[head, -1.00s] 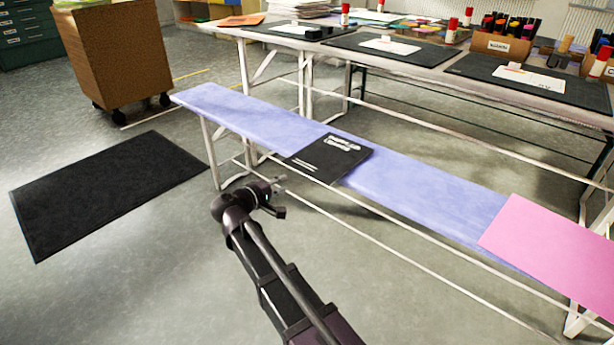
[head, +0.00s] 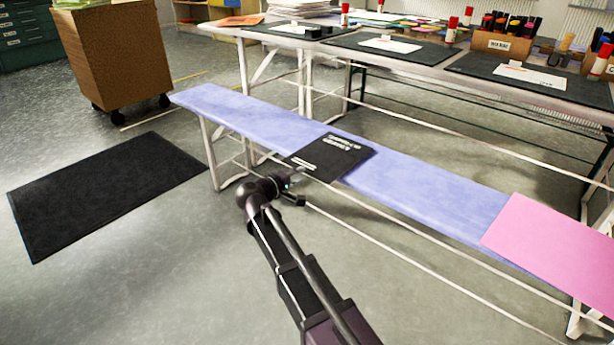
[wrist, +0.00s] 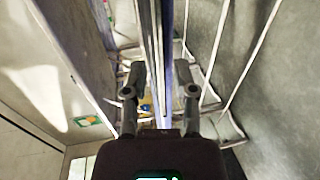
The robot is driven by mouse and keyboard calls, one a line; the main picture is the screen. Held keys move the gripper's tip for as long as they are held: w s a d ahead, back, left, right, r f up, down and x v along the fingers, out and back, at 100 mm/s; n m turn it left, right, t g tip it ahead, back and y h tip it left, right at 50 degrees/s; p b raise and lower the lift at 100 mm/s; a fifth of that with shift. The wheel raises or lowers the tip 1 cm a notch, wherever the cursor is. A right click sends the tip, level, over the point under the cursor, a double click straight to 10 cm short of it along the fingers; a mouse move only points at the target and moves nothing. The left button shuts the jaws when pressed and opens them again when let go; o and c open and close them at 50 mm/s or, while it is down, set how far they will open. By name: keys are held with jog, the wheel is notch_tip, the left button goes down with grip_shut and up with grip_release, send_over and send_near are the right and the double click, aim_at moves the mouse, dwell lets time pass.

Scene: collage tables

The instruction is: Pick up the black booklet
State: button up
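The black booklet (head: 330,157) with white print on its cover lies flat on a narrow lavender bench (head: 420,193). Its near edge sticks out past the bench's near edge. My gripper (head: 297,181) is at the booklet's near left corner in the head view; whether it touches cannot be told. In the wrist view my gripper (wrist: 161,84) has its two fingers spread apart. The bench shows there edge-on between the fingers, as a thin upright strip. The booklet cannot be made out clearly in that view.
A pink sheet (head: 556,246) lies on the bench's right end. A long table (head: 440,67) with black mats and marker boxes stands behind. A brown cabinet (head: 118,55) on casters and a black floor mat (head: 105,190) are at left. Floor between mat and bench is clear.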

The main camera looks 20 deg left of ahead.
aim_at(304, 173)
jog(key=shift+x, duration=1.3)
jog(key=shift+c, duration=0.3)
jog(key=shift+s, duration=0.1)
grip_shut()
notch_tip(304, 173, up, 3)
jog(key=shift+f+p, duration=0.2)
jog(key=shift+p, duration=0.95)
jog(key=shift+s, duration=0.1)
